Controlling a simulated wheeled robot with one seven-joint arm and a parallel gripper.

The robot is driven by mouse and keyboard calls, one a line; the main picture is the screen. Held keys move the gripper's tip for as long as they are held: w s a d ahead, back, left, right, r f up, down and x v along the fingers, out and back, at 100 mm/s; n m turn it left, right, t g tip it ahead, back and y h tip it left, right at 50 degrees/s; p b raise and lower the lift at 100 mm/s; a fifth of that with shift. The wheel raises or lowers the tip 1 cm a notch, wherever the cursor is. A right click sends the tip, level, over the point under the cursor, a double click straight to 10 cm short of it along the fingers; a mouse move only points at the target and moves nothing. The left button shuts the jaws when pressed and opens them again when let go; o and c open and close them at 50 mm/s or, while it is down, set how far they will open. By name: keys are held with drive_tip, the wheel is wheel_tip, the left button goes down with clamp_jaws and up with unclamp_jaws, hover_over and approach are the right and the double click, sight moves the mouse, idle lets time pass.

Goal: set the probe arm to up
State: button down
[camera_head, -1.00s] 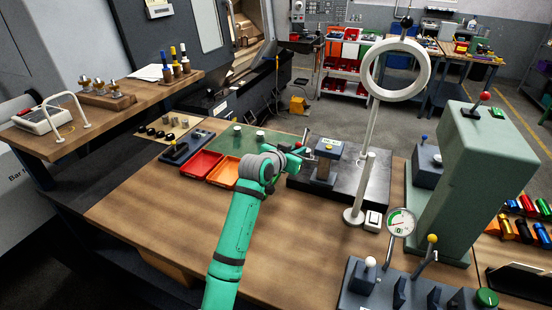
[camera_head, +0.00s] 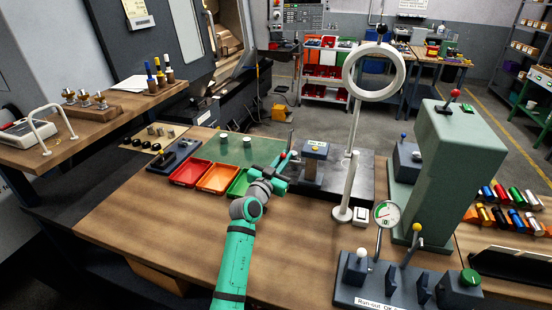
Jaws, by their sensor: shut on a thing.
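My green gripper (camera_head: 283,162) is beyond the end of my arm, at the left edge of the dark base plate (camera_head: 352,187). Its jaws are shut on a thin grey arm (camera_head: 290,140) that stands nearly upright; this appears to be the probe arm. A red part shows right at the jaws. The grip itself is small and partly hidden by my wrist. A grey post with a blue top and a label (camera_head: 316,151) stands just to the right of the jaws, on the same plate.
A ring magnifier on a white stand (camera_head: 349,180) rises right of the post. Red (camera_head: 190,172), orange (camera_head: 218,178) and green trays lie left of my wrist. A run-out gauge (camera_head: 387,214) and a tall green press (camera_head: 440,170) stand at the right. The front-left bench is clear.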

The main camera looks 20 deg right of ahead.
drive_tip(key=shift+d+r, duration=0.1)
drive_tip(key=shift+r, duration=0.35)
drive_tip(key=shift+s+d, duration=0.1)
drive_tip(key=c, duration=1.9)
unclamp_jaws()
drive_tip(key=shift+a, duration=0.2)
drive_tip(key=shift+a+f, duration=0.1)
drive_tip(key=shift+f, duration=0.1)
drive_tip(key=shift+s, duration=0.1)
drive_tip(key=shift+s+a+f, duration=0.1)
drive_tip(key=shift+s+a, duration=0.1)
drive_tip(key=shift+a, duration=0.05)
drive_tip(key=v, duration=1)
